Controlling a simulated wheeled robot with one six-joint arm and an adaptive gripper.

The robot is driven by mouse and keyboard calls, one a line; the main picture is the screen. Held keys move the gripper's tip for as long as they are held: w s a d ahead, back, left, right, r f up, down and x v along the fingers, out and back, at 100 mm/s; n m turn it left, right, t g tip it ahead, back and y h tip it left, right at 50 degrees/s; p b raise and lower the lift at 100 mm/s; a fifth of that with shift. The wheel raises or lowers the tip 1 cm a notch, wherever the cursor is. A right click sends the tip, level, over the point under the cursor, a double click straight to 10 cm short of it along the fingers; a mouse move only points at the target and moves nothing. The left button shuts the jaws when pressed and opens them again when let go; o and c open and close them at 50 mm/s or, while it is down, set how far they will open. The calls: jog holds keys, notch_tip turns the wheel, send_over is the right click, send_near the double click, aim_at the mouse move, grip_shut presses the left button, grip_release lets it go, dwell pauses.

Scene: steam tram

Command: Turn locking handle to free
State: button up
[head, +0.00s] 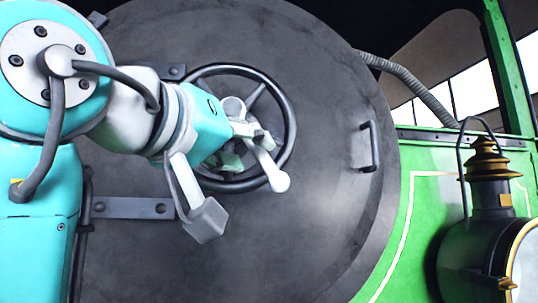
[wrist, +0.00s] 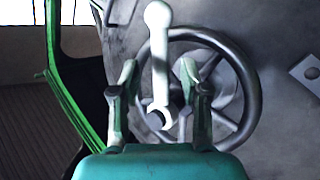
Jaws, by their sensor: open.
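The locking handle (head: 266,168) is a pale grey lever with a round ball end. It sits at the middle of a dark handwheel (head: 289,110) on the round smokebox door. In the head view it slants down and right from the hub, its ball end over the wheel's lower right rim. The handle (wrist: 159,62) also shows in the wrist view. My gripper (wrist: 158,72) is open, with one finger on each side of the handle and a visible gap on both sides. In the head view my gripper (head: 250,142) partly hides the hub and the handle's inner end.
The dark smokebox door (head: 330,220) fills the middle, with a small grab bar (head: 370,147) to the right and a hinge strap (head: 128,207) at left. A lamp (head: 485,220) stands at far right before the green body (head: 415,260). The handwheel rim surrounds my gripper closely.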

aim_at(258, 154)
jog(key=shift+x, duration=2.45)
grip_shut()
